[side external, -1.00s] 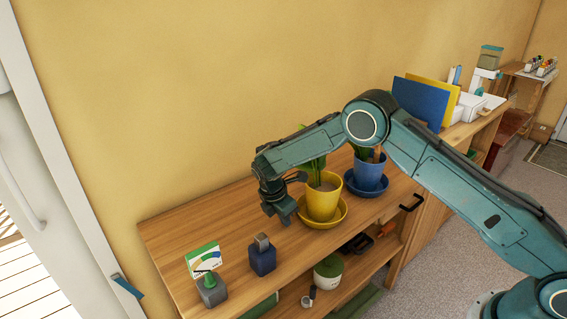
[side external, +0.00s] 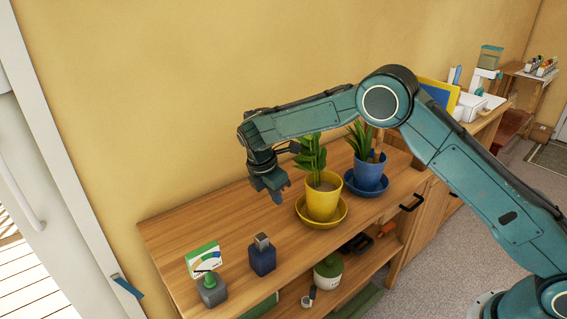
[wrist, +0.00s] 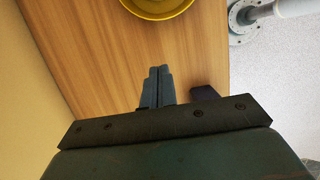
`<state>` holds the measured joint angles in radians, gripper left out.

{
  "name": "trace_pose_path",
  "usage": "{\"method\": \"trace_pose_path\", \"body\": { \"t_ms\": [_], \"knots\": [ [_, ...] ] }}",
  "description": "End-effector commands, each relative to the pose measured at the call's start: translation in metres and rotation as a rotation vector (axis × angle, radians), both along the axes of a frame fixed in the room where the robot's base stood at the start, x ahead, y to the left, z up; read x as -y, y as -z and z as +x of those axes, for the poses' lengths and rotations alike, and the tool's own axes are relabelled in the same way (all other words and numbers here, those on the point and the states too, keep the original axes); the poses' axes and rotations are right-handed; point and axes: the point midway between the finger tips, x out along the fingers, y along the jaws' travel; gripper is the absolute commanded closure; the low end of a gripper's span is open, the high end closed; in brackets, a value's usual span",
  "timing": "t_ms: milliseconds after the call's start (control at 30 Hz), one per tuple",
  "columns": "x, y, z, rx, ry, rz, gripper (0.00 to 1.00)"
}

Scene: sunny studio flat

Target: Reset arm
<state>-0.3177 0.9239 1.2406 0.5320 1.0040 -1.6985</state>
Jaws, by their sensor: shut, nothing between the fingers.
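My gripper (side external: 272,187) hangs above the wooden shelf top (side external: 190,222), to the left of the yellow plant pot (side external: 323,197). It is shut and holds nothing. In the wrist view my gripper (wrist: 158,72) shows its two fingers together over the wood, with a yellow saucer (wrist: 158,8) at the top edge. In the side view the yellow pot with its green plant stands in its saucer. A blue pot (side external: 369,172) with a plant stands on a blue saucer behind it to the right.
A white pot (side external: 328,273) sits on the lower shelf. Folders and white boxes (side external: 470,105) stand further right. A wall runs behind.

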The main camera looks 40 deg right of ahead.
Motion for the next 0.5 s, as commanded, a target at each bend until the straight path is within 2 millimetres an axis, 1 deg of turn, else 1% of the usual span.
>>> {"method": "trace_pose_path", "body": {
  "t_ms": [133, 267, 367, 500],
  "knots": [
    [0.004, -0.011, -0.002, 0.017, 0.025, 0.007, 1.0],
    [0.009, -0.032, -0.007, 0.047, 0.075, 0.022, 1.0],
    [0.015, -0.053, -0.014, 0.079, 0.13, 0.037, 1.0],
    [0.026, -0.087, -0.028, 0.131, 0.222, 0.066, 1.0]
  ]
}}
